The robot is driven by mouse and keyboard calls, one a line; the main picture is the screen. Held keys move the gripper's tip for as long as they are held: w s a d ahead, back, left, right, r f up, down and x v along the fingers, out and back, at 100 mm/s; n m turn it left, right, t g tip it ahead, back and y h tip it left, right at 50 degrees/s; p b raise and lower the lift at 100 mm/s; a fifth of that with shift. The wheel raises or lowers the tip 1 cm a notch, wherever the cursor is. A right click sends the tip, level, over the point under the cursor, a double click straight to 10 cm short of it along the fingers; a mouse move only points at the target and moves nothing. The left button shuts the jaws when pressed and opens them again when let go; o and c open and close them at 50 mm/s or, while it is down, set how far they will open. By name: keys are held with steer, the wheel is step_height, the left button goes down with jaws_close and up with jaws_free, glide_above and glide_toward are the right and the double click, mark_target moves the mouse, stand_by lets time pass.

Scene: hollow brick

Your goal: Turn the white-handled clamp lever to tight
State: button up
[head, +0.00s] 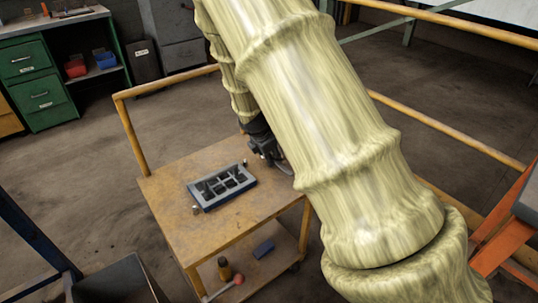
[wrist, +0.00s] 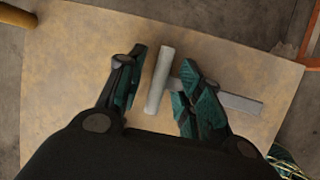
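The clamp lever shows in the wrist view as a pale, whitish handle (wrist: 158,85) and a flat grey bar (wrist: 240,103) running off to the right. My gripper (wrist: 164,66) is open, with one finger on each side of the handle. A gap shows between the left finger and the handle. The right finger covers part of the bar, and I cannot tell whether it touches. In the head view my gripper (head: 266,147) is low over the back right of the cart top. The lever is not clear there; my arm covers much of that area.
The wooden cart top (head: 195,235) carries a dark compartmented block (head: 221,187) left of my gripper. A yellow rail (head: 131,137) stands at the cart's left. The front cart top is largely clear.

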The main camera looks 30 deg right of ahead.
jaws_close()
steer(key=shift+r+p, duration=0.15)
steer(key=shift+p, duration=0.15)
steer(key=shift+w+m+p, duration=0.1)
steer(key=shift+m+p, duration=0.2)
steer(key=m+p, duration=0.1)
steer(key=g+p, duration=0.1)
steer(key=p, duration=0.1)
steer(key=shift+r+m, duration=0.25)
steer(key=shift+m, duration=0.15)
steer(key=m+g+p, duration=0.1)
steer(key=m+p, duration=0.1)
steer(key=m+g+p, duration=0.1)
steer(key=m+p, duration=0.2)
steer(key=shift+w+h+p, duration=0.2)
steer(key=shift+h+p, duration=0.1)
steer(key=m+g+p, duration=0.1)
steer(key=m, duration=0.2)
steer(key=m+g+y+p, duration=0.1)
steer(key=m+p, duration=0.1)
steer(key=shift+w+d+f+m+g, duration=0.1)
steer(key=shift+m+g, duration=0.2)
steer(key=shift+m, duration=0.1)
steer(key=shift+d+f+m+g+y+p, duration=0.1)
steer(key=shift+m+g+y+p, duration=0.25)
steer(key=shift+m, duration=0.8)
steer(key=shift+d+m+g+y+p, duration=0.1)
steer(key=shift+m+g+y+p, duration=0.25)
steer(key=shift+m, duration=0.8)
